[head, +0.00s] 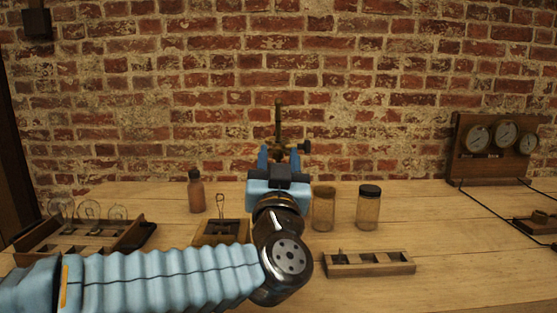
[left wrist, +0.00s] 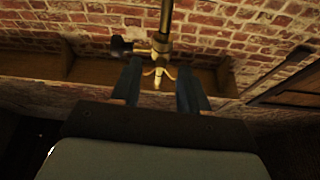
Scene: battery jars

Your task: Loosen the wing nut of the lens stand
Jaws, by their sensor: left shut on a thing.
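The lens stand (head: 278,118) is a dark brass upright rod standing behind my left gripper; its lower part is hidden by the gripper and arm. A dark side knob (head: 304,147) sticks out to its right. In the left wrist view the stand's rod (left wrist: 166,22) comes down from the top, with a pale brass wing nut (left wrist: 157,72) between my fingers. My right gripper is not in view.
Two glass jars (head: 323,208) (head: 368,208) stand close on the right. A slotted wooden tray (head: 370,264) lies in front. A gauge panel (head: 490,165) stands far right.

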